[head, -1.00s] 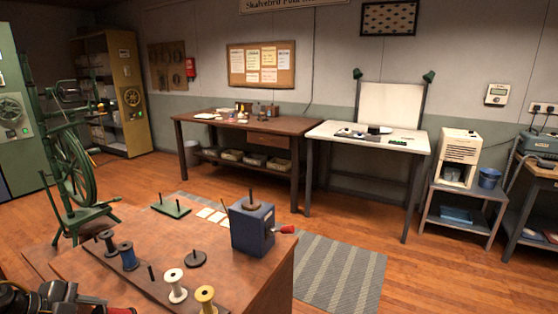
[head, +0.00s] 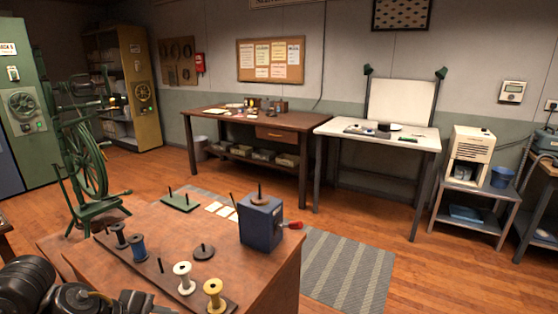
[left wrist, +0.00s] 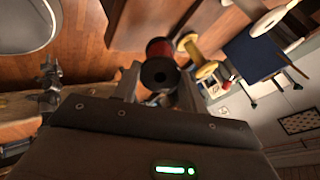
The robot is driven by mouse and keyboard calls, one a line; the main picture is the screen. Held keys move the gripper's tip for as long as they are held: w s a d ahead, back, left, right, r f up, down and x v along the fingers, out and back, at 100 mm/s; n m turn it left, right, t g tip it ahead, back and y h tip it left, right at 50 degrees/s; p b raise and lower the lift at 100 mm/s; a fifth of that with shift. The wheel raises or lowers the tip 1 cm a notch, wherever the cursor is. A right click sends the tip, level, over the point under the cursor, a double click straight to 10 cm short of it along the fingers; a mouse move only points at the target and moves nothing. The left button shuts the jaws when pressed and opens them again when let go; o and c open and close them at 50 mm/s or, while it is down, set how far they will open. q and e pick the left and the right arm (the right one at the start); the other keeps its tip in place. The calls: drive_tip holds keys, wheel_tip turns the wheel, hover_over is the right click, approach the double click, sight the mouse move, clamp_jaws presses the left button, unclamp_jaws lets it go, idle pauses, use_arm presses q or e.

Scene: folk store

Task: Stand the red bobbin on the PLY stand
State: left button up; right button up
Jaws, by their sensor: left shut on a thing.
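The red bobbin (left wrist: 160,52) shows in the left wrist view, its dark end facing the camera. My left gripper (left wrist: 160,82) is shut on it, with a finger on either side. In the head view my left arm fills the lower left corner, and I cannot make out the bobbin there. No PLY label is legible. My right gripper is not in view.
A rack (head: 155,283) along the table's front holds dark, blue (head: 138,248), white (head: 185,278) and yellow (head: 214,295) bobbins, with one bare peg among them. Pale cards (head: 221,209) lie behind. A green spinning wheel (head: 88,165) stands to the left.

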use_arm(q)
drive_tip(key=d+r+m, duration=0.1)
drive_tip(key=d, duration=1.8)
drive_tip(key=shift+w+r+m+g+h+p, duration=0.25)
drive_tip(key=shift+r+m+g+h+p, duration=0.05)
drive_tip(key=shift+r+g+h, duration=0.1)
